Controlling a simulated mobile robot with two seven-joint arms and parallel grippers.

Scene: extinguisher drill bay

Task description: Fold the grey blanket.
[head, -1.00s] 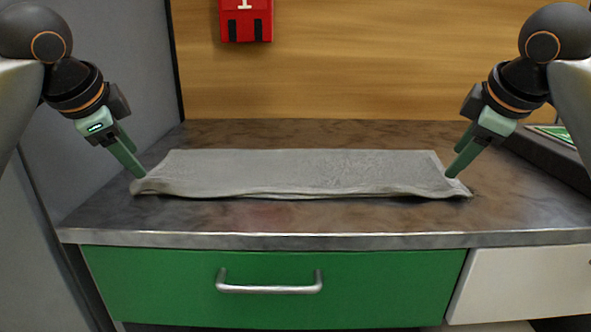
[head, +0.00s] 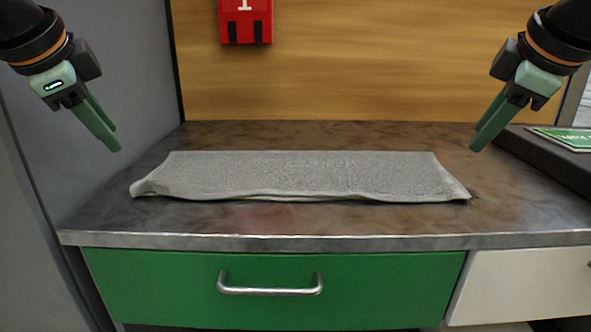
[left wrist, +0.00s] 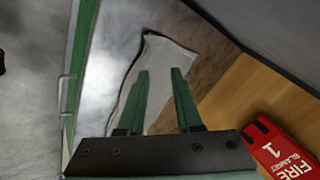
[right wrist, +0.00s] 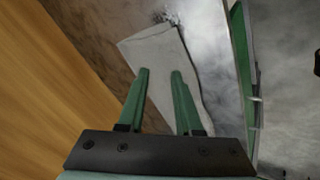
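The grey blanket (head: 300,175) lies on the counter as a long, flat strip, wider than it is deep, with layered edges along the front. Its front corners stick out at the left and right. My left gripper (head: 112,144) is above and to the left of its left end, apart from it. My right gripper (head: 478,143) is above its right end, also apart. Both wrist views show the fingers spread with a gap between them and nothing held. The blanket also shows beyond the fingers in the left wrist view (left wrist: 158,66) and right wrist view (right wrist: 158,58).
The brown metal counter (head: 300,220) is bare in front of and behind the blanket. A red fire blanket case (head: 245,22) hangs on the wooden wall. A grey wall stands at left. A dark ledge with a green sign (head: 568,138) is at right. A green drawer (head: 270,290) is below.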

